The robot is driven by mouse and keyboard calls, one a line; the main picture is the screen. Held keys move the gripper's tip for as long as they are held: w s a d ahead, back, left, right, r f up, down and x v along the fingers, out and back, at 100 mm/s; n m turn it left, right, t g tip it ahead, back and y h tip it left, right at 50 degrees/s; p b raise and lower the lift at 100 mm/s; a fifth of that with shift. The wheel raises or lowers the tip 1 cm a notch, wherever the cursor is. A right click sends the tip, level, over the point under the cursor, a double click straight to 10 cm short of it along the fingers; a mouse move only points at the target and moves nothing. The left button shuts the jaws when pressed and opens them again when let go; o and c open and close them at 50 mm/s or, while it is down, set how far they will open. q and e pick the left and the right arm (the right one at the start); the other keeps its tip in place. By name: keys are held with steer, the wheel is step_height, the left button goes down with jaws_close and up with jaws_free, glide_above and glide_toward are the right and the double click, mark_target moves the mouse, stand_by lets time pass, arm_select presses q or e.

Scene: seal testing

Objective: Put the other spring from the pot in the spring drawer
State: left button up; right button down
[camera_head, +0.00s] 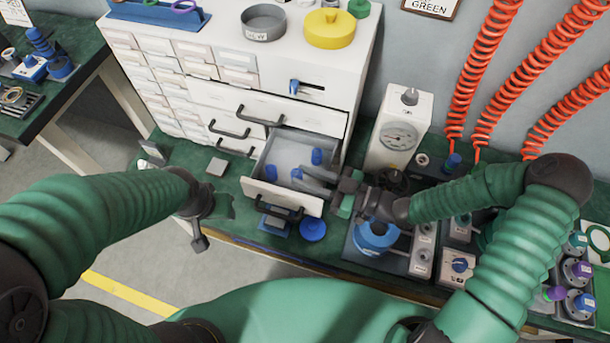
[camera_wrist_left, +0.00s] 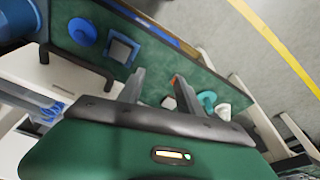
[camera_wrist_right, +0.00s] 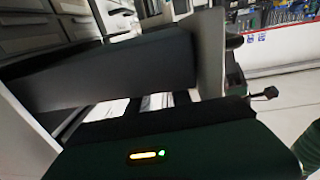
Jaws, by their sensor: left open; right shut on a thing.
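The spring drawer (camera_head: 283,197) is pulled out of the white cabinet. In it lie small blue springs: one at the left (camera_head: 270,172), one at the back right (camera_head: 316,156) and one (camera_head: 297,174) at the tips of my right gripper (camera_head: 304,180). My right gripper reaches into the drawer from the right and is shut on that spring, which is partly hidden. Blue coils in the drawer also show in the left wrist view (camera_wrist_left: 46,112). A grey round pot (camera_head: 263,23) on the cabinet top looks empty. My left gripper (camera_wrist_left: 160,88) is open and empty, left of the drawer over the bench's front edge.
A blue disc (camera_head: 313,229) lies on the green bench in front of the drawer. A blue round vessel (camera_head: 376,237) sits in a station to the right. A white gauge box (camera_head: 400,130) stands behind my right forearm. Orange hoses (camera_head: 482,70) hang at the right.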

steer(key=shift+d+f, duration=0.4)
steer(key=shift+d, duration=0.2)
steer(key=c, duration=1.1)
jaws_free()
steer(key=shift+s+a, duration=0.1)
steer(key=shift+s, duration=0.05)
steer(key=shift+c, duration=0.2)
steer(key=shift+f, duration=0.1)
steer(key=shift+r, duration=0.5)
steer(key=shift+d+r+p, duration=0.1)
steer(key=shift+d+p, duration=0.25)
steer(key=shift+d, duration=0.05)
steer(key=v, duration=1.1)
